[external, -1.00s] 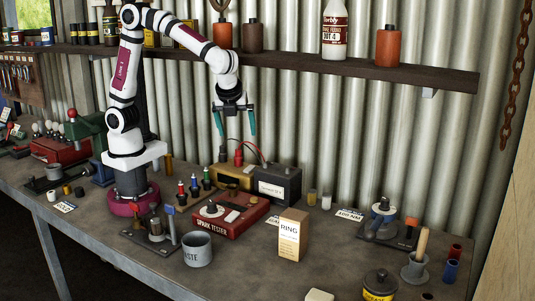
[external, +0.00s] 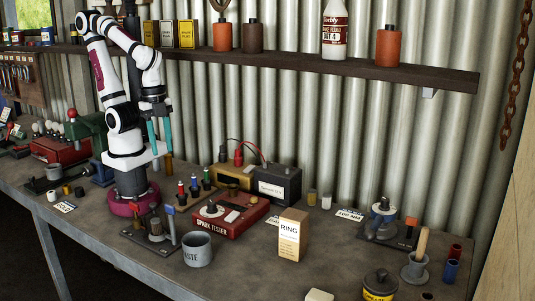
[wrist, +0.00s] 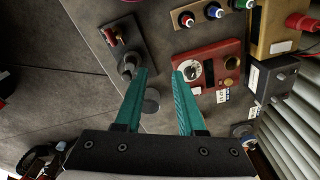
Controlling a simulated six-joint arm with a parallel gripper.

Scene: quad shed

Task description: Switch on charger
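A dark grey box with a white front label (external: 276,187) stands at the wall side of the bench, and in the wrist view (wrist: 273,78) at right. It may be the charger; its label is too small to read. A tan box (external: 228,178) is beside it, also in the wrist view (wrist: 277,22). Red and black leads (external: 245,146) arch over these boxes. No switch can be told clearly. My gripper (external: 160,142) is open and empty, well left of the boxes and high above the bench; its teal fingers (wrist: 159,74) point down, apart.
A red spark tester (external: 240,219) with a dial sits in front of the boxes. Several coloured-top posts (external: 194,185) stand left of it. A waste cup (external: 197,250) and ring box (external: 293,234) are nearer the front. A shelf (external: 290,58) runs along the corrugated wall.

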